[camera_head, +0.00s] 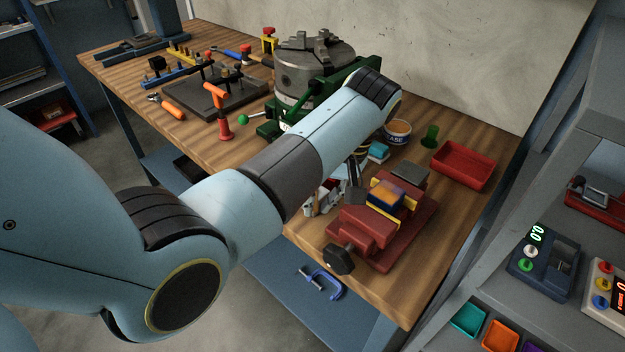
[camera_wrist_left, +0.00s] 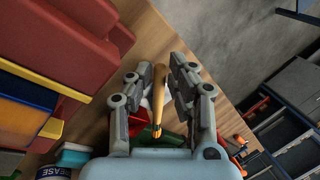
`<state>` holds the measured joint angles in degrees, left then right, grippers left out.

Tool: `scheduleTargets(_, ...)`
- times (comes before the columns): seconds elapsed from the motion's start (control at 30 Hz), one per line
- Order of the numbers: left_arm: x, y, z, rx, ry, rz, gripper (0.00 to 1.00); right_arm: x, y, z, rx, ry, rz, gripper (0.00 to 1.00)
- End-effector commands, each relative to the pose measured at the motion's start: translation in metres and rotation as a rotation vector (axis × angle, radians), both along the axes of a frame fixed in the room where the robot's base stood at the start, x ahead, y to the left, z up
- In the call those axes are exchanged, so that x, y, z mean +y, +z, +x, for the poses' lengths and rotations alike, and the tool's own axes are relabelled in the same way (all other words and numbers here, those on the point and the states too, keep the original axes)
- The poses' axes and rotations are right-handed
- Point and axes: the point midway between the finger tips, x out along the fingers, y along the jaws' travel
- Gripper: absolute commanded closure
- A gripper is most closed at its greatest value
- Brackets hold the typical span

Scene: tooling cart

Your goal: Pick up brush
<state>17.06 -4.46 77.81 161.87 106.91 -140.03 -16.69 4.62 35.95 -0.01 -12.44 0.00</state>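The brush (camera_wrist_left: 158,100) shows in the left wrist view as a tan handle between the two fingers of my left gripper (camera_wrist_left: 163,76). The fingers stand on both sides of the handle, with a narrow gap visible to the right one. Whether the left one touches it is unclear. The brush's lower end is dark and hard to make out. I cannot pick out the brush there. My right gripper is not in view.
The red vise (camera_head: 375,235) holds a blue and orange block close to my left gripper. A grease tin (camera_head: 397,133), a green knob (camera_head: 430,136) and a red tray (camera_head: 463,165) stand on the wooden bench. A large chuck (camera_head: 312,68) stands behind my forearm.

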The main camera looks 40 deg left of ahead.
Motion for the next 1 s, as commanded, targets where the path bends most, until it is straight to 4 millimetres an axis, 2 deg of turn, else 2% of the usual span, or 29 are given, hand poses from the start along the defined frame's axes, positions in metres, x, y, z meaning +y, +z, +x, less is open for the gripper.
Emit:
scheduleTargets(0.3,0.002,-0.007,-0.001,-0.001,0.0,0.0,0.82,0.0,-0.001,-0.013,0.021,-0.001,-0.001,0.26)
scheduleTargets(0.43,0.002,-0.007,-0.001,-0.001,0.0,0.0,0.99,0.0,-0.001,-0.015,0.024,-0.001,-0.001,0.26)
scheduleTargets(0.47,0.002,-0.007,-0.001,-0.001,0.0,0.0,1.0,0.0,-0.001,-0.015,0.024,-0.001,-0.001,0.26)
scheduleTargets(0.77,0.001,-0.006,-0.001,-0.001,0.0,0.0,1.0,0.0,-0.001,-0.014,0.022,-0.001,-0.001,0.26)
scheduleTargets(0.87,0.001,-0.001,-0.001,-0.003,-0.001,0.0,1.0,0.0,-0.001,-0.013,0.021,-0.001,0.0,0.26)
scheduleTargets(1.0,0.001,0.021,0.0,-0.006,0.0,-0.002,1.0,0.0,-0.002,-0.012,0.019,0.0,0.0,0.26)
